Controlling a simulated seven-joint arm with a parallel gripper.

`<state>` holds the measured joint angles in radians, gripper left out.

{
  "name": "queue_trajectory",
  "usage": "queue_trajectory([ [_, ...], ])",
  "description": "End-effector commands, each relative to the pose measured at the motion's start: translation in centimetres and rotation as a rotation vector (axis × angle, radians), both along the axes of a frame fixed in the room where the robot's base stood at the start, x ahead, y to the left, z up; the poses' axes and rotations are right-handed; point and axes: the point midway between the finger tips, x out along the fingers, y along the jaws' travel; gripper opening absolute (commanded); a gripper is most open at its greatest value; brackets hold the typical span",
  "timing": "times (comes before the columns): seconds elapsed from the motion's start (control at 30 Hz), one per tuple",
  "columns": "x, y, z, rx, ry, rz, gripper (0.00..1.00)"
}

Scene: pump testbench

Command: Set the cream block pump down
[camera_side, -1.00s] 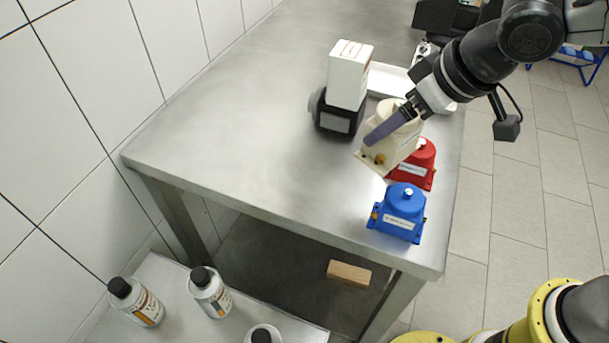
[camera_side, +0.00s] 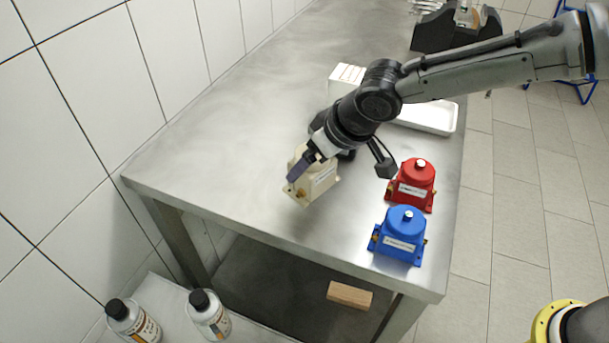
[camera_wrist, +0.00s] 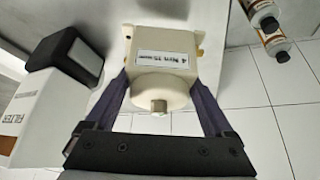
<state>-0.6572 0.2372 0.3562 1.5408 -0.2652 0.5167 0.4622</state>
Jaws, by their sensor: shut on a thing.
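The cream block pump (camera_side: 319,183) is in my gripper (camera_side: 304,168), over the front left part of the steel table (camera_side: 215,165). In the side view the pump is slightly tilted; I cannot tell whether its base touches the table. In the wrist view the cream pump (camera_wrist: 165,65) sits between the two purple fingers of my gripper (camera_wrist: 163,85), one on each side, with its label and round cap showing. My gripper is shut on it.
The red pump (camera_side: 412,185) and blue pump (camera_side: 399,236) stand to the right. A white box (camera_side: 345,78) on a black device, partly hidden by my arm, stands behind. A white tray (camera_side: 432,117) lies at the back right. The table's left part is clear.

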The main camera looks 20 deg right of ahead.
Motion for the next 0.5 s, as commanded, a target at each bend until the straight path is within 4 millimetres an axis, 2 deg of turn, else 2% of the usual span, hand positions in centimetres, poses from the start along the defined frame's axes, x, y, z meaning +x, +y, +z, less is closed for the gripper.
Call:
queue_trajectory([
  [0.27,1.1,0.7,-1.0,0.006,-0.007,0.0,0.0],
  [0.5,1.4,1.0,-3.9,0.003,-0.004,0.0,0.0],
])
